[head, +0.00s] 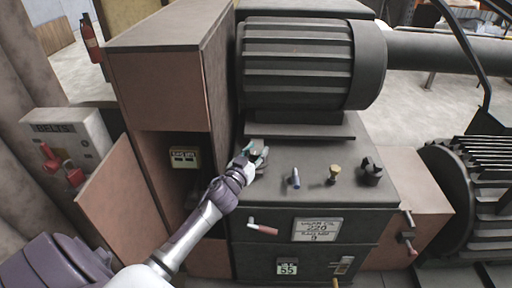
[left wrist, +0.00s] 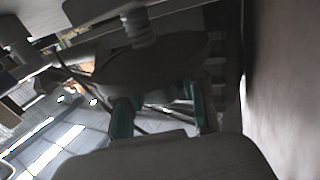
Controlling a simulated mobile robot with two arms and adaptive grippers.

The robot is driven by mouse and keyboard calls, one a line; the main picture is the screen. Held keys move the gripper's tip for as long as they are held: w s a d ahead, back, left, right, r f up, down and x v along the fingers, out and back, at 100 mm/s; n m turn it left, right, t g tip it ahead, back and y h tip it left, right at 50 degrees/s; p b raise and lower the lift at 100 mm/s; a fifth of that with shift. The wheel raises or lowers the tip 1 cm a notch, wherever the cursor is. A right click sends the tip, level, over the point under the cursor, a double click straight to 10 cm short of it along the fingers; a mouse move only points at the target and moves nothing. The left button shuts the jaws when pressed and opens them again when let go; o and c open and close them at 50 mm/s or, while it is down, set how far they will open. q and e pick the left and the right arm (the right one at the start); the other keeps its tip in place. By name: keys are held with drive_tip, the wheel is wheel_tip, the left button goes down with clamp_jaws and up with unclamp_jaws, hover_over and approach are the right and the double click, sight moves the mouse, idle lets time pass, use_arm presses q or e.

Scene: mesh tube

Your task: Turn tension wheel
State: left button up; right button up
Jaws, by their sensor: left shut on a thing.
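My left gripper (head: 258,156) reaches in from the lower left to the left end of the dark machine top. In the left wrist view its two teal fingers (left wrist: 161,108) are closed at the rim of a dark round wheel (left wrist: 140,68), which I take to be the tension wheel. A pale ridged stem runs from the wheel toward the top of that view. In the head view the wheel is mostly hidden by the gripper, and its turn angle cannot be read. My right gripper is not in view.
A blue-tipped lever (head: 295,178), a brass knob (head: 334,174) and a black knob (head: 371,172) stand right of the gripper. A ribbed motor (head: 296,65) sits behind. A tall cabinet (head: 160,85) stands close on the left. A red-handled lever (head: 263,228) is on the front.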

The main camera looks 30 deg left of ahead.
sight(252, 156)
use_arm(q)
drive_tip(key=shift+r+m+h+p, duration=0.1)
drive_tip(key=shift+m+h+p, duration=0.25)
drive_tip(key=shift+m+h, duration=0.4)
drive_tip(key=shift+h, duration=0.35)
drive_tip(key=o, duration=1.2)
drive_tip(key=shift+c, duration=0.2)
drive_tip(key=s, duration=0.7)
drive_tip(key=shift+s, duration=0.3)
